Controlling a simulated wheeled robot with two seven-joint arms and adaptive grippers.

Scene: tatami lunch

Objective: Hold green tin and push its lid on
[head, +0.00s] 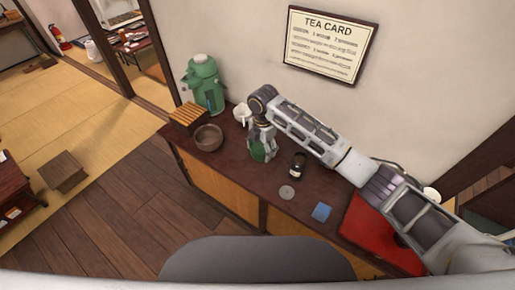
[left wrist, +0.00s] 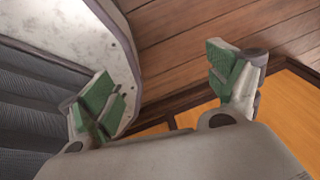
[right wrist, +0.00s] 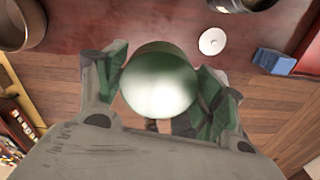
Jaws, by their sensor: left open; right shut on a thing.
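In the right wrist view the tin's round, shiny green top (right wrist: 160,85) sits between the green finger pads. I cannot tell whether this top is a lid or the tin itself. A pale grey disc (head: 287,192), possibly a lid, lies flat on the counter to the right; it also shows in the right wrist view (right wrist: 212,41). My left gripper (left wrist: 165,88) is open and empty in the left wrist view, over the floor.
A dark jar (head: 298,166) stands between the tin and my right forearm. A blue block (head: 321,212) and a red tray (head: 365,229) lie to the right. A brown bowl (head: 208,138), white cup (head: 242,113) and green flask (head: 204,84) stand to the left.

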